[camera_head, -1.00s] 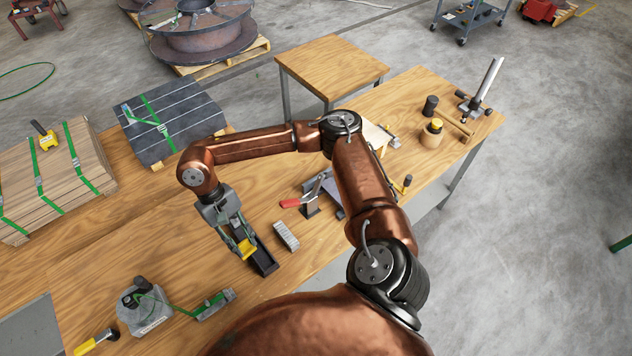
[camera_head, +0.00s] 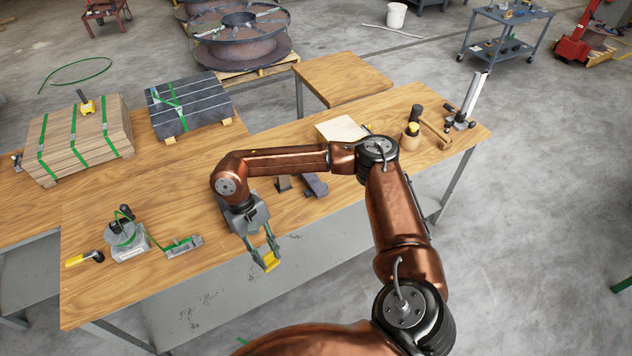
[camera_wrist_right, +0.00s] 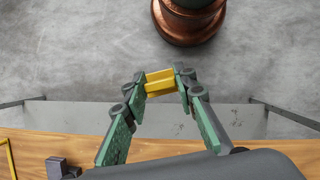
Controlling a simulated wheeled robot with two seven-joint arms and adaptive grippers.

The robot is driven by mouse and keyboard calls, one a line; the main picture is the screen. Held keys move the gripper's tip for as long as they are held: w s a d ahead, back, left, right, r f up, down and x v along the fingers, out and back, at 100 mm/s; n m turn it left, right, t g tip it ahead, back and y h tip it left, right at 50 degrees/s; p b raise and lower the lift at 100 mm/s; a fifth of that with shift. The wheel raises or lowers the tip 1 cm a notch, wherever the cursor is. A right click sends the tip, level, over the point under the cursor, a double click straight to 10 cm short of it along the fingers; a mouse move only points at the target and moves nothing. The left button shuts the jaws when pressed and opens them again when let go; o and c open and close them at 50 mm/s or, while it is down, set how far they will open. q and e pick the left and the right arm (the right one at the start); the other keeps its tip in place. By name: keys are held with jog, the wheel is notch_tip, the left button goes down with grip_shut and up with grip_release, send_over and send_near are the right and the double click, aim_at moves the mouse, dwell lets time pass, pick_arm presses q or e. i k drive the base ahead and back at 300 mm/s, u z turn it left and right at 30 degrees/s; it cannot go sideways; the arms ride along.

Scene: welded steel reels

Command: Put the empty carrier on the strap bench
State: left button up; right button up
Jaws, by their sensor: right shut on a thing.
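My right gripper (camera_head: 269,259) is shut on a small yellow piece, which I take to be the carrier (camera_head: 271,262). In the right wrist view the yellow carrier (camera_wrist_right: 161,84) sits between the two green fingertips (camera_wrist_right: 161,80), looks channel-shaped, and has nothing visible in it. The gripper points down, and in the head view it shows past the front edge of the wooden bench (camera_head: 90,295), apart from the top. This bench bears strapping tools, so I take it as the strap bench. My left gripper is not in view.
A strap tool (camera_head: 127,238) with green strap and a yellow-handled tool (camera_head: 84,259) lie at the bench's left. Strapped planks (camera_head: 75,140) and dark strapped sheets (camera_head: 188,108) stand behind.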

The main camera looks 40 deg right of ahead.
aim_at(274, 179)
jog(key=u, duration=0.95)
jog(key=i, duration=0.8)
jog(key=z, duration=0.7)
jog(key=i, duration=0.75)
jog(key=z, duration=0.85)
